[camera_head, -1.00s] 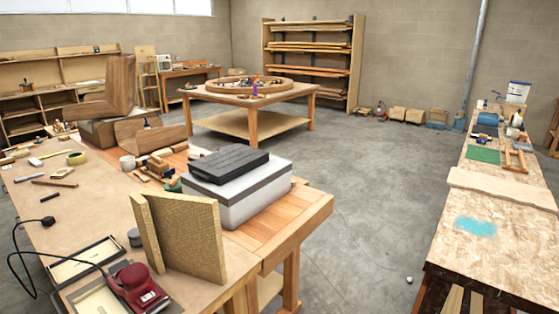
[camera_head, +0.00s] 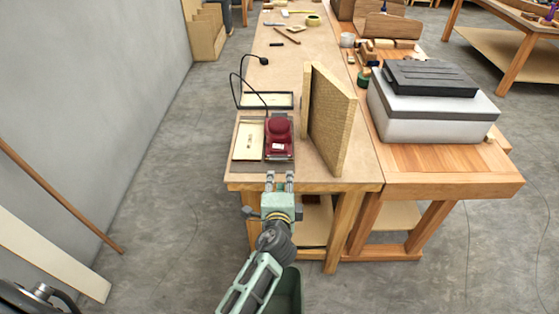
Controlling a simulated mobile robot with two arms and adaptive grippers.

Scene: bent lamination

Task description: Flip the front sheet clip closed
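The dark red sander (camera_head: 279,133) sits on the near end of the workbench, on the right part of a dark flat tray or board (camera_head: 250,166). A black cord runs from it toward the back. Its front sheet clip is too small to make out. A cream sheet (camera_head: 249,141) lies just left of the sander. My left gripper (camera_head: 280,178) is at the bench's near edge, just in front of the sander. Its two fingers point toward the sander, spread apart with nothing between them. My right gripper is out of view.
A tan fibrous panel (camera_head: 332,115) stands upright right of the sander. A dark-framed tray (camera_head: 268,100) lies behind it. A white-grey box with a black lid (camera_head: 430,105) stands on the joined wooden bench.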

